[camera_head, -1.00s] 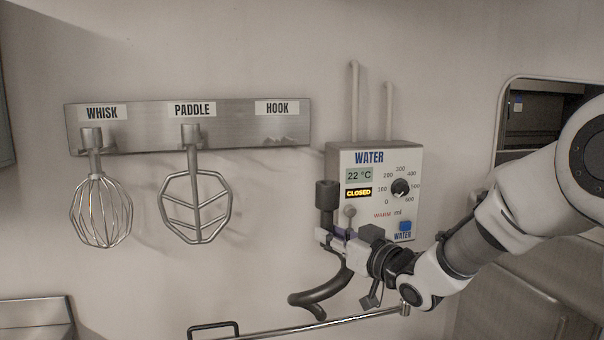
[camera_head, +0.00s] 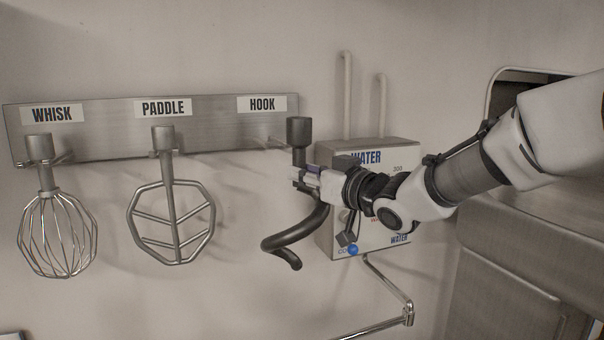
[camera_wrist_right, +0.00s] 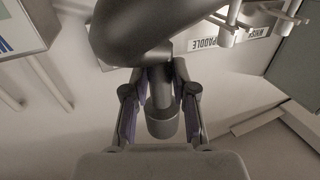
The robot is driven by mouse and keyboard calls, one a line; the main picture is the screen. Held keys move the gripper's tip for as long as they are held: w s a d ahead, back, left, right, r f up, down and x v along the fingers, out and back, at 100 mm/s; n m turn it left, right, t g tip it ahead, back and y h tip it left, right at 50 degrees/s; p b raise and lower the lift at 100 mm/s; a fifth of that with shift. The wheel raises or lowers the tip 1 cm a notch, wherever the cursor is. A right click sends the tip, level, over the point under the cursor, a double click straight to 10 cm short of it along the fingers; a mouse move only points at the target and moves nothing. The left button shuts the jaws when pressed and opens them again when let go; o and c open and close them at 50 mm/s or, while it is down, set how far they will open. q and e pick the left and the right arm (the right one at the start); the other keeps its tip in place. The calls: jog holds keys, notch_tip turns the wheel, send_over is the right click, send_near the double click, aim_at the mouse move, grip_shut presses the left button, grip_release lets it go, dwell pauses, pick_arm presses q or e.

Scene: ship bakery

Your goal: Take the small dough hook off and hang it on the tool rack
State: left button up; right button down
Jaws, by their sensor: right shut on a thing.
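The dough hook (camera_head: 294,235) is dark grey, with a thick cylindrical hub at its top and a curved arm below. My right gripper (camera_head: 305,180) is shut on its shank just below the hub and holds it upright, in front of the rack's right end. In the right wrist view the hook (camera_wrist_right: 160,118) stands between the two fingers (camera_wrist_right: 158,105). The steel tool rack (camera_head: 215,133) is on the wall, labelled WHISK, PADDLE and HOOK. The peg under HOOK shows partly, beside the hook's hub, and bears nothing. My left gripper is not in view.
A whisk (camera_head: 60,235) and a paddle (camera_head: 172,222) hang on the rack's other places. The water dispenser (camera_head: 325,225) is on the wall behind my right gripper, with two pipes above it. A metal rail (camera_head: 390,280) runs below it.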

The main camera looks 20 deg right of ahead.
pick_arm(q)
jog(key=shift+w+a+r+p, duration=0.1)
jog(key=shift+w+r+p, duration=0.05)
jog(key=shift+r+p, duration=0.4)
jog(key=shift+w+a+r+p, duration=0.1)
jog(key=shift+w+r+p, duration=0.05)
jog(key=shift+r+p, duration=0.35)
pick_arm(e)
jog(key=w, duration=0.7)
jog(key=shift+w+a+f, duration=0.15)
jog(key=shift+w+a, duration=0.05)
jog(key=shift+a, duration=0.2)
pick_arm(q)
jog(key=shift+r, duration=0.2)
pick_arm(e)
jog(key=shift+w, duration=0.3)
pick_arm(q)
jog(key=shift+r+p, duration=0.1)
jog(key=shift+p, duration=0.25)
pick_arm(e)
jog(key=shift+s, duration=0.15)
